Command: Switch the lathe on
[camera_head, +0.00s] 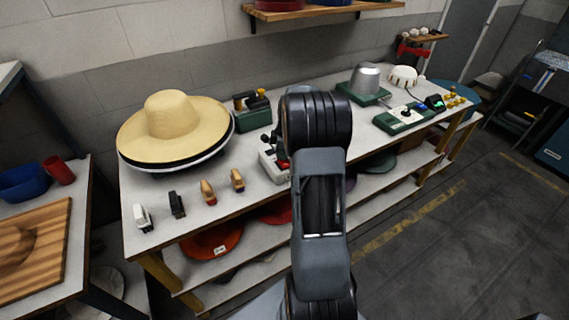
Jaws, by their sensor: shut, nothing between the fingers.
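No thing on the bench is plainly marked as the lathe. A green machine with a grey metal dome (366,78) stands towards the far end of the bench. In front of it is a flat green unit (404,117) with a pale top and a dark knob. A small green box with dark and yellow parts (251,112) stands beside the straw hat. A pale control box (272,166) with a dark lever and a red part sits at the bench's front edge, partly hidden by my arm. My arm rises through the middle of the picture; my gripper is hidden behind it.
A wide straw hat (174,118) rests on the bench (180,202). Several small brushes or blocks stand along the front edge. A side table with a wooden board (32,246), blue bowl (24,183) and red cup (59,170) is at left.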

